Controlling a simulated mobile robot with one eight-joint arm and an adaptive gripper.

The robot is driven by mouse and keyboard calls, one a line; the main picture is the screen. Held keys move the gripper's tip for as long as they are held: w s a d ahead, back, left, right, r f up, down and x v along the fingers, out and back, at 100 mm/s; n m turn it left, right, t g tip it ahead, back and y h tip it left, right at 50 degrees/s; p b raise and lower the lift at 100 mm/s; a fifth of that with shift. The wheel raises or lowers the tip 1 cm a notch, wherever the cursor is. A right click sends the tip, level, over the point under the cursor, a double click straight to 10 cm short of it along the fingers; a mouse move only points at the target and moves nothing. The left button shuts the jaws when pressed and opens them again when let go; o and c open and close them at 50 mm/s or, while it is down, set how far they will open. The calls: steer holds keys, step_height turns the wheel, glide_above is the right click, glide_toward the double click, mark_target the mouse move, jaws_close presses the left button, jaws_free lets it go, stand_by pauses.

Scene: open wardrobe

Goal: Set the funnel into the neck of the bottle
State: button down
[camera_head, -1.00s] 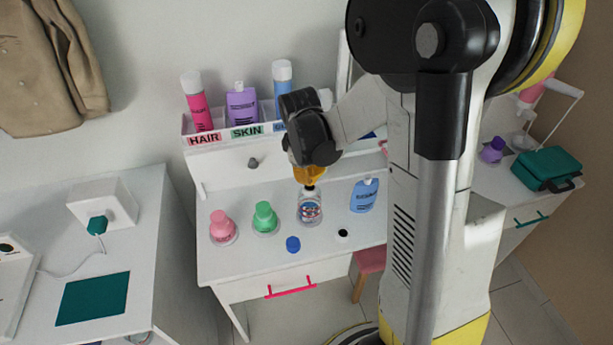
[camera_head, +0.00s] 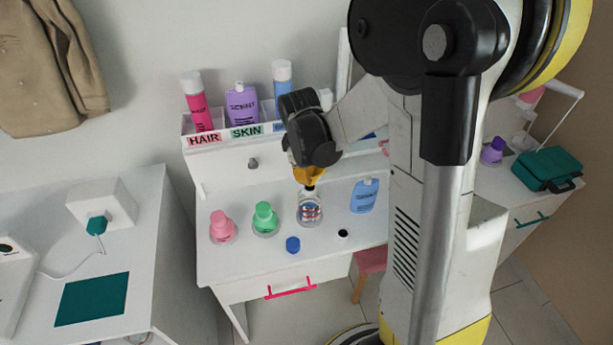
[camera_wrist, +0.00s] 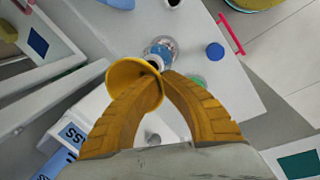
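The clear bottle (camera_head: 311,210) with a blue and red label stands upright on the white table, and it also shows in the wrist view (camera_wrist: 163,48). Its dark neck is just below my gripper (camera_head: 309,178). The yellow funnel (camera_wrist: 122,72) is at my fingertips in the wrist view, its wide mouth facing the camera. My gripper (camera_wrist: 163,77) is shut on the funnel's wall, with the left finger overlapping its mouth. The funnel's lower end is hidden, so I cannot tell whether it is in the neck or just above it.
A green bottle (camera_head: 265,218) and a pink bottle (camera_head: 222,227) stand left of the clear bottle. A blue bottle (camera_head: 364,196) stands to its right. A blue cap (camera_head: 293,244) lies in front. A labelled shelf (camera_head: 222,139) with several bottles is behind.

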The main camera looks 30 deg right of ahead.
steer(key=shift+s+a+b+x, duration=0.1)
steer(key=shift+b+x, duration=0.55)
steer(key=shift+x, duration=0.1)
steer(key=shift+s+a+b+x, duration=0.1)
steer(key=shift+a+b+x, duration=0.05)
steer(key=shift+b+x, duration=0.55)
steer(key=c, duration=1.5)
jaws_free()
steer(key=shift+f, duration=0.1)
steer(key=shift+c, duration=0.2)
steer(key=v, duration=1.2)
steer(key=s+a+r+m+t+y, duration=0.1)
steer(key=s+a+m+t, duration=0.4)
steer(key=s, duration=0.8)
steer(key=a+r+m, duration=0.1)
steer(key=a+m, duration=0.2)
steer(key=a, duration=0.2)
steer(key=shift+s+a+r+m+t+y, duration=0.15)
steer(key=shift+s+a+m+t+y, duration=0.15)
steer(key=shift+a+m+y, duration=0.1)
